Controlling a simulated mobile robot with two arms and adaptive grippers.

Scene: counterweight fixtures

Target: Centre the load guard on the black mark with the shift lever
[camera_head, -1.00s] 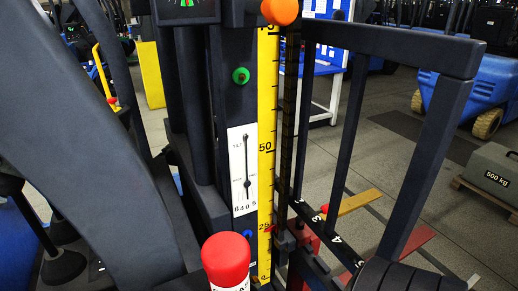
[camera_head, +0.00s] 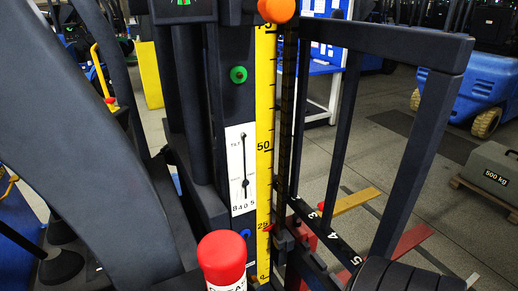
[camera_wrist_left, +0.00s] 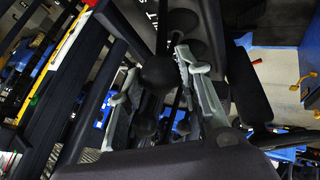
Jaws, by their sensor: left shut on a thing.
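The load guard (camera_head: 405,45) is a dark upright frame with bars on the right of the head view, beside the yellow mast scale (camera_head: 265,150). A dark bar with white numbers (camera_head: 333,238) runs below it. I cannot clearly make out the black mark. In the left wrist view, my left gripper (camera_wrist_left: 158,68) has its two grey fingers on either side of a dark lever with a round black knob (camera_wrist_left: 166,73) and is shut on it. The head view does not show the gripper's fingers. My right gripper is not in view.
A red knob (camera_head: 221,257) stands low in front of the mast. A grey 500 kg block (camera_head: 490,178) and a blue cart (camera_head: 480,85) stand at right, with open floor between.

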